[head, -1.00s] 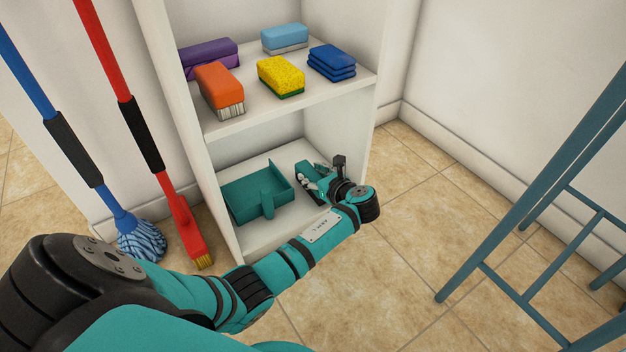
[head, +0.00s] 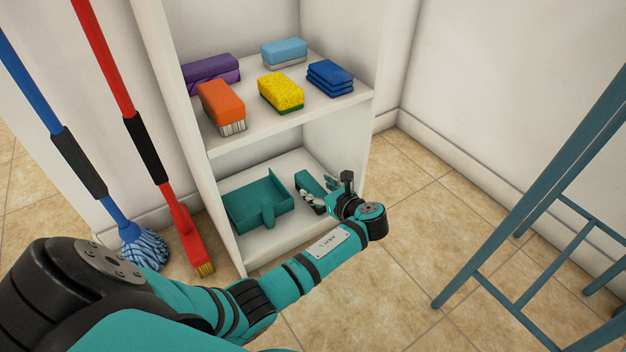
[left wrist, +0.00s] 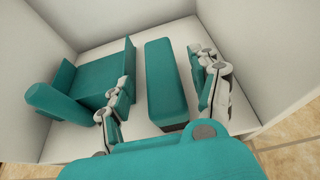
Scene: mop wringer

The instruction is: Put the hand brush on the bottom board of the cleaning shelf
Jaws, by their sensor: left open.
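The hand brush (head: 309,184), a long teal block, lies on the bottom board (head: 270,241) of the white cleaning shelf, right of a teal dustpan (head: 250,203). The left wrist view shows the brush (left wrist: 165,85) between the two fingers of my left gripper (left wrist: 168,82), with gaps on both sides. My left gripper (head: 325,193) is open and reaches into the lower compartment from the front right. The near end of the brush is partly hidden by the gripper. My right gripper is not in view.
The board above holds a purple block (head: 212,73), an orange brush (head: 221,102), a yellow sponge (head: 281,92), a light blue block (head: 284,53) and dark blue cloths (head: 330,77). A blue mop (head: 144,247) and red broom (head: 187,225) stand left. A blue-grey metal frame (head: 520,240) stands right.

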